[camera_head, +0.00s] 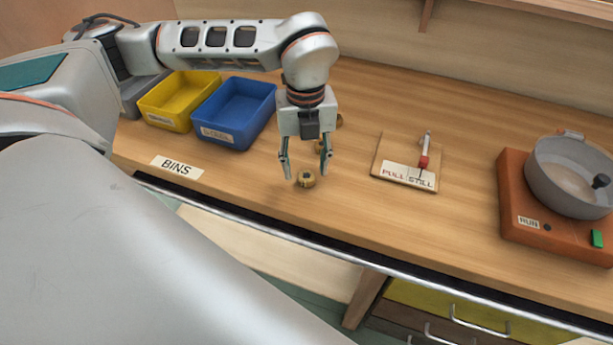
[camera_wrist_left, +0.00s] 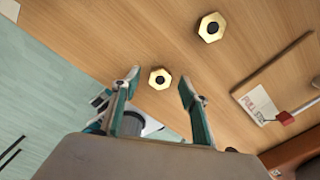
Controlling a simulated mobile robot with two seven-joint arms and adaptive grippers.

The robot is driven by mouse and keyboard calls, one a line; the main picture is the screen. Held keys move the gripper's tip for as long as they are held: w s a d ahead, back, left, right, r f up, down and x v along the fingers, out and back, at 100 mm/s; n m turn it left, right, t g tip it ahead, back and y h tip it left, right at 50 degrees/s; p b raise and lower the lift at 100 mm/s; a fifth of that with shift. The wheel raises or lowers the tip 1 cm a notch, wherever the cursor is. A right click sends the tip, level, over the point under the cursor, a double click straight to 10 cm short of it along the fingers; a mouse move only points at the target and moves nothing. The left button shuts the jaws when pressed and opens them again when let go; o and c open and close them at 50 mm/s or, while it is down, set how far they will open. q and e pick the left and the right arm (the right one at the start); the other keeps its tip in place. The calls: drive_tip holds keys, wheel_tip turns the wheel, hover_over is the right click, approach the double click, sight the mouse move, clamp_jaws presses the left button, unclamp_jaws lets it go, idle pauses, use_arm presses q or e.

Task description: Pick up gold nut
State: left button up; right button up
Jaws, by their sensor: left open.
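A gold nut (camera_head: 306,180) with a dark centre lies on the wooden worktop near its front edge. My left gripper (camera_head: 306,168) is open and points down just above it, with a finger to each side. In the left wrist view the nut (camera_wrist_left: 155,85) shows between the open fingertips, with no visible contact. A second gold nut (camera_wrist_left: 211,27) lies farther off in that view. My right gripper is not in view.
A yellow bin (camera_head: 160,113) and a blue bin (camera_head: 232,140) stand at the back left, behind a BINS label (camera_head: 177,167). A board with a red-collared lever (camera_head: 405,180) lies right of my gripper. An orange base (camera_head: 540,222) with a grey bowl (camera_head: 565,190) stands far right.

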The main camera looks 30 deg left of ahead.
use_arm(q)
drive_tip(key=shift+f, duration=0.9)
drive_tip(key=shift+c, duration=0.3)
clamp_jaws()
drive_tip(key=shift+r, duration=0.1)
